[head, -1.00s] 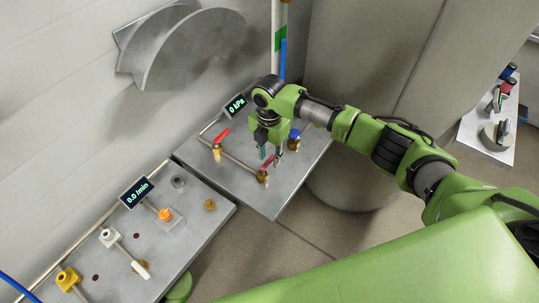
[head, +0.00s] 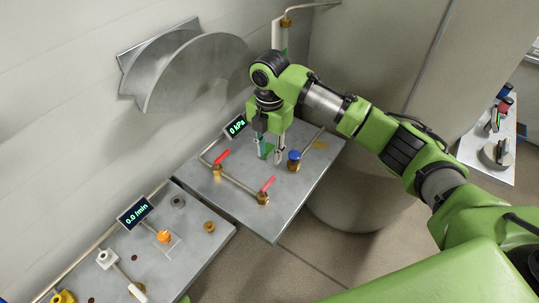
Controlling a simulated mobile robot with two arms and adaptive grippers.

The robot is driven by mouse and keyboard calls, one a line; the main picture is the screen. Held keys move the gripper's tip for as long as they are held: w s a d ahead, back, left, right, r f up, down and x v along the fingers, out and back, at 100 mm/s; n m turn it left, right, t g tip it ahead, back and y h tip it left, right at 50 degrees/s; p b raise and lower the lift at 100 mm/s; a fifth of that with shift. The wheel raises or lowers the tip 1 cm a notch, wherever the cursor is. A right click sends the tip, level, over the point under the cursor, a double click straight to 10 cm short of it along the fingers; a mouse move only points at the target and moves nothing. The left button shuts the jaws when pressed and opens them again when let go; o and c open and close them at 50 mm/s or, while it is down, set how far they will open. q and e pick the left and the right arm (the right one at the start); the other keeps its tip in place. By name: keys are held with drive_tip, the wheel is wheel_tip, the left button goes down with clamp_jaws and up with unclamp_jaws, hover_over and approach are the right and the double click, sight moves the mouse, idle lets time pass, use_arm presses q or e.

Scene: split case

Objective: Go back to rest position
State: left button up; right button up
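My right gripper (head: 271,155) points down above the far metal panel (head: 257,220), behind the red-handled valves. Its two fingers are apart and nothing shows between them. A green patch is seen behind the fingers. One red-handled valve (head: 220,158) stands left of the gripper, and another red-handled valve (head: 266,188) stands in front of it. A blue-capped valve (head: 294,158) is just right of it. My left gripper is not in view.
A nearer panel (head: 205,252) carries a 0.0 l/min display (head: 134,213), an orange knob (head: 164,236) and white and yellow fittings. A large curved metal piece (head: 196,75) is on the wall. A big grey cylinder (head: 365,170) stands behind my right arm. A side shelf (head: 470,152) holds several parts.

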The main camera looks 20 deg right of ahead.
drive_tip(key=shift+f, duration=0.1)
idle(0.3)
drive_tip(key=s+a+f+m+t+y, duration=0.1)
drive_tip(key=s+a+f+m+y, duration=0.1)
drive_tip(key=s+a+f+m, duration=0.45)
drive_tip(key=s+a+f+m+t+y, duration=0.1)
drive_tip(key=s+a+f+m, duration=0.25)
drive_tip(key=s, duration=0.55)
drive_tip(key=s+d+m+t+h, duration=0.2)
drive_tip(key=s+d+m+h, duration=0.1)
drive_tip(key=s+d+m, duration=1.15)
wheel_tip(320, 180, down, 28)
drive_tip(key=s+r+g+b, duration=0.1)
drive_tip(key=g+b, duration=0.1)
drive_tip(key=s+d+f+n+g+b, duration=0.1)
drive_tip(key=s+d+f, duration=0.2)
drive_tip(key=s+f, duration=1.4)
wheel_tip(320, 180, down, 3)
drive_tip(key=shift+s+r+b, duration=0.1)
drive_tip(key=shift+s+b, duration=0.25)
